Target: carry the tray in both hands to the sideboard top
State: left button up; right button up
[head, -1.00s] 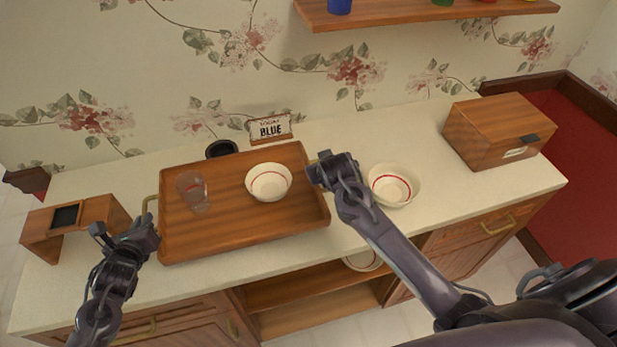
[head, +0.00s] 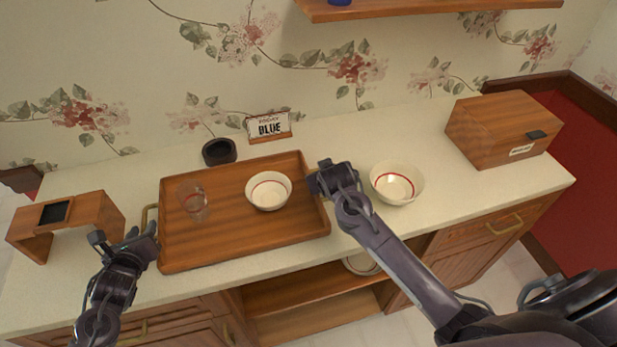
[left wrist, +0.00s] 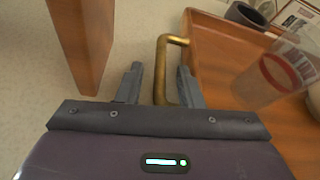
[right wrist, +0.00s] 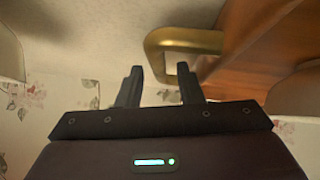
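The brown wooden tray (head: 240,240) lies on the pale sideboard top (head: 300,262). A clear glass (head: 193,200) and a white bowl with a red ring (head: 268,190) stand upright on it. My left gripper (head: 145,240) is at the tray's left end. In the left wrist view its fingers (left wrist: 160,88) are apart, with the brass handle (left wrist: 162,68) between them. My right gripper (head: 318,180) is at the tray's right end. In the right wrist view its fingers (right wrist: 160,85) are apart around the other brass handle's (right wrist: 185,40) near part; contact is unclear.
A second white bowl (head: 397,184) stands close right of my right gripper. A wooden stand (head: 85,212) is at left, a wooden box (head: 502,130) at right. Bare top lies before the box.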

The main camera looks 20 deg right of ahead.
pick_arm(q)
jog(key=v, duration=1.1)
jog(key=shift+s+r, duration=0.15)
jog(key=shift+s, duration=0.25)
pick_arm(e)
jog(key=v, duration=1.2)
